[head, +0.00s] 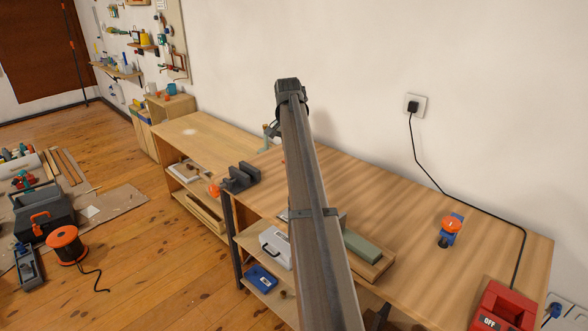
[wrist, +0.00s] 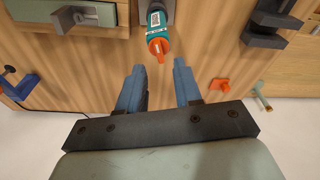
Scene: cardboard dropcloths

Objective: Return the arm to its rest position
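My gripper (wrist: 162,80) shows in the wrist view with its two blue fingers apart and nothing between them. It is over the wooden workbench (wrist: 92,60). A teal bottle with an orange tip (wrist: 157,25) is just beyond the fingertips, apart from them as far as I can tell. In the head view my own long grey arm or column part crosses the middle of the picture and hides part of the bench. I cannot make out the gripper's fingers there.
The workbench (head: 400,205) holds a dark vise (head: 240,176), a green block (head: 362,246) on a wooden tray, a blue and orange tool (head: 450,229) and a red box (head: 503,305). A black cord (head: 450,194) runs from the wall socket (head: 415,105). Bare bench lies right of centre.

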